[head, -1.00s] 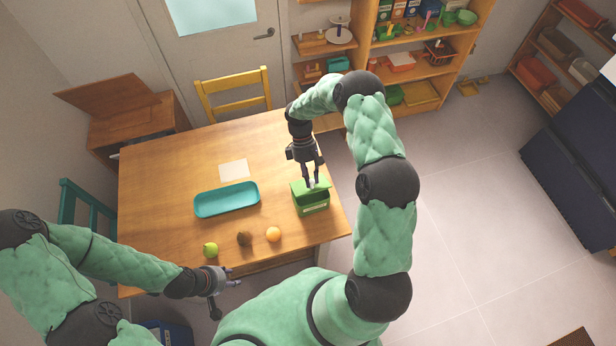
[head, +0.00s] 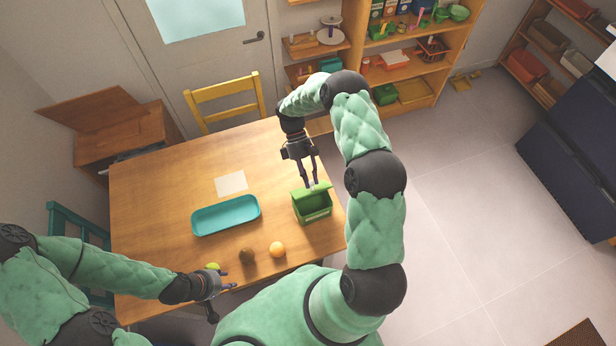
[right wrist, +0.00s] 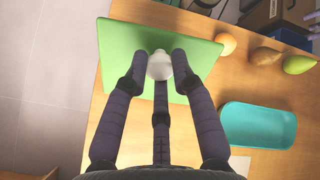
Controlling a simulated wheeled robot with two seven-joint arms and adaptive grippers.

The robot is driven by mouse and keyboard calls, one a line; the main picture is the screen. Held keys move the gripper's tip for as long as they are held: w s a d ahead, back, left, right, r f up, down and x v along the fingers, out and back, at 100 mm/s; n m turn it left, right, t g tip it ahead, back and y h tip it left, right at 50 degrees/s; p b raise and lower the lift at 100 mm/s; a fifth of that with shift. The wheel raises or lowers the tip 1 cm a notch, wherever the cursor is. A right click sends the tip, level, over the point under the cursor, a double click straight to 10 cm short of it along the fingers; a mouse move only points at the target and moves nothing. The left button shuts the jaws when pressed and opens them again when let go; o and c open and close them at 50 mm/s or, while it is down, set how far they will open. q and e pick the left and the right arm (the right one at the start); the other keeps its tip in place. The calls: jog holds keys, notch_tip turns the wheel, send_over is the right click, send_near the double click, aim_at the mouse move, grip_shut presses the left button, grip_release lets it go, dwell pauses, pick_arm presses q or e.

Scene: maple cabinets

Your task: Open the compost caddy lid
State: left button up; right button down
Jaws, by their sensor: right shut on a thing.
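The green compost caddy (head: 314,212) stands at the right edge of the wooden table. Its green lid (head: 307,190) is tilted up, with a dark gap under it at the front. My right gripper (head: 311,185) is above the caddy, shut on the lid's white knob. The right wrist view shows the fingers around this knob (right wrist: 160,66), on the flat green lid (right wrist: 195,62). My left gripper (head: 225,285) is at the table's front edge, empty, its fingers spread, beside the green fruit and away from the caddy.
A teal tray (head: 226,215) and a white sheet (head: 231,184) lie left of the caddy. An orange (head: 277,250), a brown fruit (head: 246,255) and a partly hidden green fruit (head: 213,266) are along the front. A yellow chair (head: 225,97) stands behind the table.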

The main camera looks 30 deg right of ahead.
jog(key=shift+w, duration=0.2)
jog(key=shift+s, duration=0.1)
dwell(0.5)
jog(key=c, duration=1)
grip_release()
jog(key=v, duration=1.2)
